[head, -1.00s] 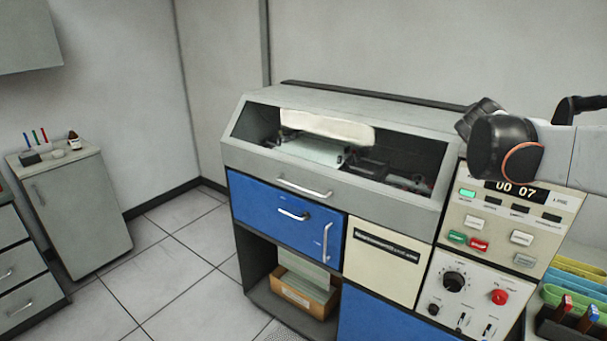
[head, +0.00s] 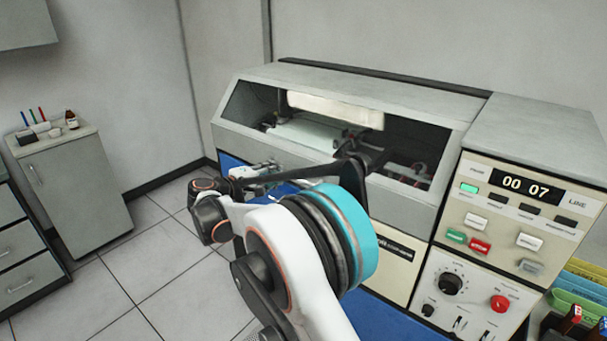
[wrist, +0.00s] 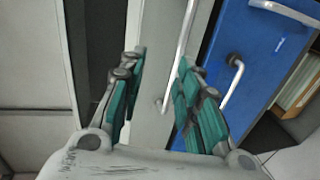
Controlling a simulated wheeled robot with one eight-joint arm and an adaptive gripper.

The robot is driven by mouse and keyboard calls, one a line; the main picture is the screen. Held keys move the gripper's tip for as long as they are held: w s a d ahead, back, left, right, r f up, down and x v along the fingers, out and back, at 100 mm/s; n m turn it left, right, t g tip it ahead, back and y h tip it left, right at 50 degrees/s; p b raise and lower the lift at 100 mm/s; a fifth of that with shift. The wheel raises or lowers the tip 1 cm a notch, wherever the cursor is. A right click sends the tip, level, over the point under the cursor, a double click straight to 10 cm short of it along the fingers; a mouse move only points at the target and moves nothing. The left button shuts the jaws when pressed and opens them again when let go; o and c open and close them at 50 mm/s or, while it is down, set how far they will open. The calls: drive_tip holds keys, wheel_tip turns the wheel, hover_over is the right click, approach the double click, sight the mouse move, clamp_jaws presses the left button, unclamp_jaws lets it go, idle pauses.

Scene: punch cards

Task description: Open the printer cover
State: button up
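The grey printer cover (head: 408,208) is down, with its wide window showing the pale paper and dark mechanism inside. My gripper (head: 266,169) is at the left part of its front, and my arm hides the cover's handle in the head view. In the wrist view my gripper (wrist: 160,62) is open, its green-padded fingers spread toward the cover's grey front panel (wrist: 150,120). The silver bar handle (wrist: 180,55) runs between the fingertips, closer to the right finger. I cannot tell whether that finger touches it.
The blue front below the cover (wrist: 235,45) has its own silver handles, close to my right finger. The control panel (head: 500,230) with buttons and knobs stands to the right. The floor between is clear.

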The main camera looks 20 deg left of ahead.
sight(286, 175)
drive_tip(key=s+a+f, duration=0.3)
drive_tip(key=a, duration=0.1)
drive_tip(key=shift+n, duration=0.3)
drive_tip(key=b+x, duration=0.1)
drive_tip(key=x, duration=0.8)
drive_tip(key=b+x, duration=0.1)
drive_tip(key=x, duration=0.3)
drive_tip(key=shift+w+d+r+b, duration=0.25)
drive_tip(key=shift+w+d+b, duration=0.1)
drive_tip(key=shift+c, duration=0.2)
clamp_jaws()
